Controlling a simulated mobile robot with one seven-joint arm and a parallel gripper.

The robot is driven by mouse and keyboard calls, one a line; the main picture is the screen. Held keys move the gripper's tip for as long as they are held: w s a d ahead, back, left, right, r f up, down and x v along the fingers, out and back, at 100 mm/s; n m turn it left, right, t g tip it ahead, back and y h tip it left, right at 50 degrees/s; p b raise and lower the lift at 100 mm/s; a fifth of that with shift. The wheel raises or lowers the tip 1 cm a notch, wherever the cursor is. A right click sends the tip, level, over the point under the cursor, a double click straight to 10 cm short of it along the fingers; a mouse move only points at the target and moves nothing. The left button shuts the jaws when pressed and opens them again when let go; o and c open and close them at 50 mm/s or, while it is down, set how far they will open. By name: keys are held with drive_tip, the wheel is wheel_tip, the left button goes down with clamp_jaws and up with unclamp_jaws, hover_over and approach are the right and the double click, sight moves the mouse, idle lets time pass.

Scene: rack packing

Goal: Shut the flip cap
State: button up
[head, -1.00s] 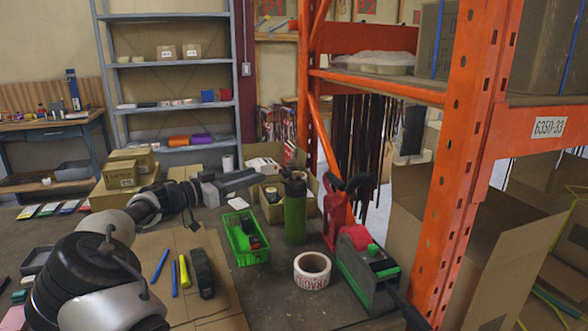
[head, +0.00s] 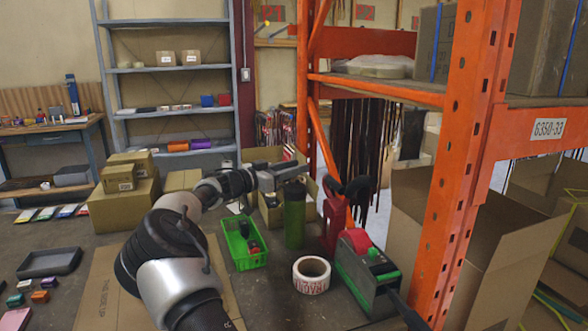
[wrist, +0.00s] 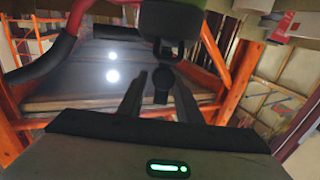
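A green bottle (head: 295,222) with a dark top stands upright on the table. My gripper (head: 290,172) is right at the bottle's top in the head view and partly covers the cap. In the wrist view my gripper (wrist: 161,82) has its two fingers apart, with a small dark rounded piece between them. I cannot tell whether that piece is the flip cap's lid or whether the fingers touch it.
A green basket (head: 245,250) with small items stands left of the bottle. A tape roll (head: 311,275), a red-handled tool (head: 336,220) and a green-and-red tape dispenser (head: 368,268) are to the right. An open box (head: 262,207) is behind.

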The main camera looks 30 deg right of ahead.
clamp_jaws()
